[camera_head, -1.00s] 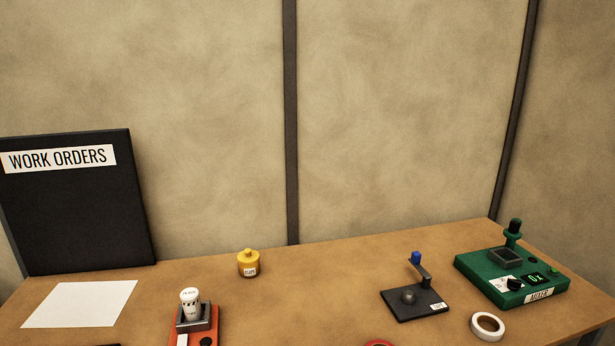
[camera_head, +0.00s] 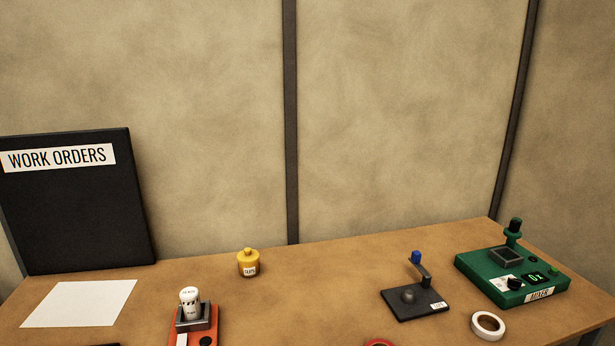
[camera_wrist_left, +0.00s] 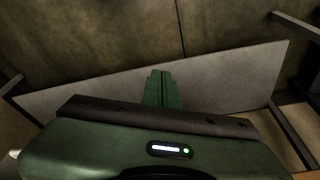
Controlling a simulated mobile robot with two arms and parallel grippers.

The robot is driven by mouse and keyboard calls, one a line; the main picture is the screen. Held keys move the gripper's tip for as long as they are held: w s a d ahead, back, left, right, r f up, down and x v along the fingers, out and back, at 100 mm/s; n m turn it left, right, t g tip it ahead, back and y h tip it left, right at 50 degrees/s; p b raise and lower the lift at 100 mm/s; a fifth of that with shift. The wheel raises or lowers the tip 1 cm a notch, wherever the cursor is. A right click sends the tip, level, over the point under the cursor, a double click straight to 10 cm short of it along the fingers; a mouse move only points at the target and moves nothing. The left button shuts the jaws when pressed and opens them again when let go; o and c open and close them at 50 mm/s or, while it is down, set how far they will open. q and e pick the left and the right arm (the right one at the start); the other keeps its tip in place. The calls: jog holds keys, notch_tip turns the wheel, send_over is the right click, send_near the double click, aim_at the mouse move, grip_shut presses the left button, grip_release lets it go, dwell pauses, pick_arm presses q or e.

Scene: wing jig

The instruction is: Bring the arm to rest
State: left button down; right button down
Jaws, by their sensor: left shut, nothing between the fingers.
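My left gripper (camera_wrist_left: 161,88) shows in the left wrist view. Its green fingers are together and nothing is between them. It points at a pale grey flat panel (camera_wrist_left: 230,78) with brownish walls behind it. Neither arm shows in the head view, and my right gripper is in no view.
In the head view, a wooden table (camera_head: 330,290) carries a green mixer (camera_head: 513,275), a black stand with a blue knob (camera_head: 414,303), a white tape roll (camera_head: 487,325), a yellow jar (camera_head: 248,263), a white bottle in an orange fixture (camera_head: 190,302) and white paper (camera_head: 78,304). A work orders board (camera_head: 80,215) stands at left.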

pick_arm(q)
notch_tip(320, 180, down, 14)
jog(key=s, duration=0.3)
jog(key=s+a+f+g, duration=0.2)
jog(key=s+a+f, duration=0.1)
jog(key=s+f, duration=1.4)
jog(key=shift+a+f+b, duration=0.15)
jog(key=shift+f+b, duration=0.3)
jog(key=shift+f, duration=0.2)
